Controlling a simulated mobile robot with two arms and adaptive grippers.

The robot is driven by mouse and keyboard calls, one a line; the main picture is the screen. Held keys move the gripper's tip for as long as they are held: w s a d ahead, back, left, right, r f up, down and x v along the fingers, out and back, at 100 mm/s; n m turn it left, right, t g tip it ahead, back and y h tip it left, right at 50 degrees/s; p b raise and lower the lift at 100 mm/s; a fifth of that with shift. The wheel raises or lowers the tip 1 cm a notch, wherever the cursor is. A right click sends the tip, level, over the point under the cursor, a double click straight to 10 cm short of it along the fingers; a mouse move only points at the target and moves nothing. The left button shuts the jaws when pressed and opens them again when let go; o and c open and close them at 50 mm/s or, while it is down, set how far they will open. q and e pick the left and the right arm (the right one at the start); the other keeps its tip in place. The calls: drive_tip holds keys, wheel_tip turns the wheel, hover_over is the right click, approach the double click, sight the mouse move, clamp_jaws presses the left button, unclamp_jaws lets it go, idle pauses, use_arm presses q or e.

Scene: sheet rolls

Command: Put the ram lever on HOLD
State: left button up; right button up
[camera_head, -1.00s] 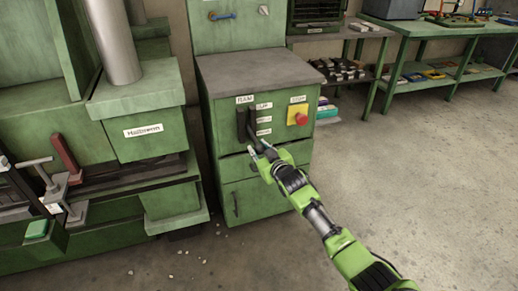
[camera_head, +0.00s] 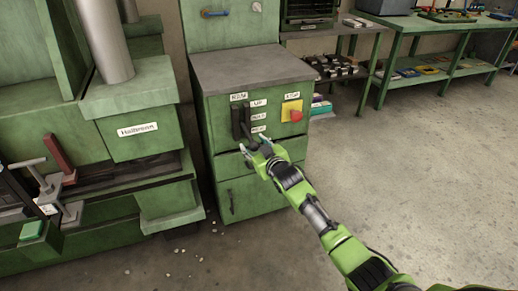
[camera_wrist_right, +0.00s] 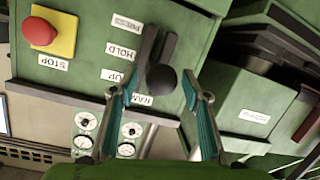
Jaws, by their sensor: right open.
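The ram lever (camera_wrist_right: 160,77) is black with a round knob, on a black slotted plate (camera_head: 236,122) on the green cabinet's front. Labels beside it read UP (camera_head: 258,104), HOLD (camera_head: 257,115) and PRESS (camera_head: 259,129). The right wrist view shows the panel upside down. There the knob overlaps the panel near HOLD (camera_wrist_right: 122,51) and UP, but I cannot tell the exact setting. My right gripper (camera_head: 255,148) is open in front of the plate's lower end. Its teal fingers (camera_wrist_right: 159,88) stand on either side of the knob in the picture, with no clear contact. My left gripper is out of view.
A red stop button (camera_head: 296,116) on a yellow plate sits right of the lever. A green press machine (camera_head: 140,105) stands at the left. A shelf with parts (camera_head: 335,66) and a green bench (camera_head: 430,30) stand at the right. The floor before them is clear.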

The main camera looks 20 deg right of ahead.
drive_tip(key=v, duration=1.1)
drive_tip(key=shift+s, duration=0.4)
drive_tip(key=shift+r, duration=0.15)
